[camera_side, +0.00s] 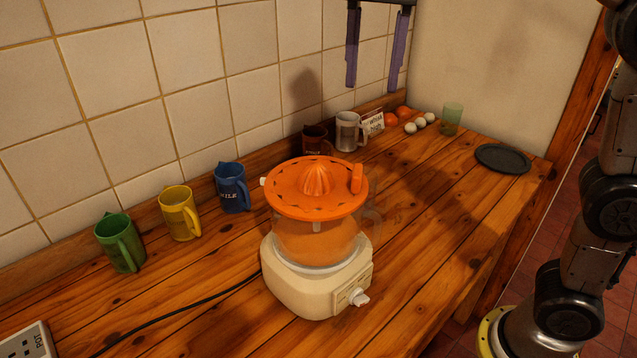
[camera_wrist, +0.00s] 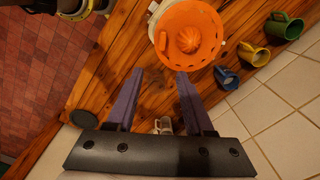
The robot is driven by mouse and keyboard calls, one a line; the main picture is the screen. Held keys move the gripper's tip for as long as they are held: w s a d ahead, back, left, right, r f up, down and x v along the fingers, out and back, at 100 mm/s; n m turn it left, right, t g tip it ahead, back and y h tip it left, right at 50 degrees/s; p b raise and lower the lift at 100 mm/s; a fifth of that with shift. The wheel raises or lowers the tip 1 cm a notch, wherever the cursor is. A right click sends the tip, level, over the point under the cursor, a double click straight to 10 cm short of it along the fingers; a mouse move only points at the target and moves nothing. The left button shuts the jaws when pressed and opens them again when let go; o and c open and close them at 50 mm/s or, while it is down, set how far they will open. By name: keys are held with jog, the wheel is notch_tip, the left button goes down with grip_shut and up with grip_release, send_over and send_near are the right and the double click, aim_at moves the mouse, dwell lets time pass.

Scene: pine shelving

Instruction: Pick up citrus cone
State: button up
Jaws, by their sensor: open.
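The citrus cone (camera_side: 317,183) is an orange ribbed dome in the middle of the orange perforated strainer (camera_side: 292,203) on top of a juicer. The juicer has a cream base (camera_side: 305,287) with a white knob and stands on the wooden counter. In the wrist view the cone (camera_wrist: 188,39) is near the top centre, beyond my fingertips. My gripper (camera_side: 374,82) hangs above and behind the juicer in the side view, its purple fingers wide apart and empty. In the wrist view my gripper (camera_wrist: 160,75) is open too, with nothing between the fingers.
Green (camera_side: 120,242), yellow (camera_side: 180,212) and blue (camera_side: 232,187) mugs stand left of the juicer along the tiled wall. A brown mug (camera_side: 316,140) and a grey mug (camera_side: 349,131) stand behind it. A dark plate (camera_side: 502,158) lies far right. The counter right of the juicer is mostly clear.

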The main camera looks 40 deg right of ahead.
jog(key=a+f, duration=0.1)
jog(key=f, duration=0.1)
send_over(358, 169)
jog(key=f, duration=0.7)
jog(key=shift+w+d+f, duration=0.25)
jog(key=shift+d+f, duration=0.05)
jog(key=shift+f, duration=0.05)
jog(key=shift+s+a+f, duration=0.15)
jog(key=shift+a+f, duration=0.05)
jog(key=shift+f, duration=1.15)
jog(key=shift+s+a+f, duration=0.1)
jog(key=shift+a+f, duration=0.05)
jog(key=shift+f, duration=1.15)
jog(key=shift+c, duration=0.3)
grip_shut()
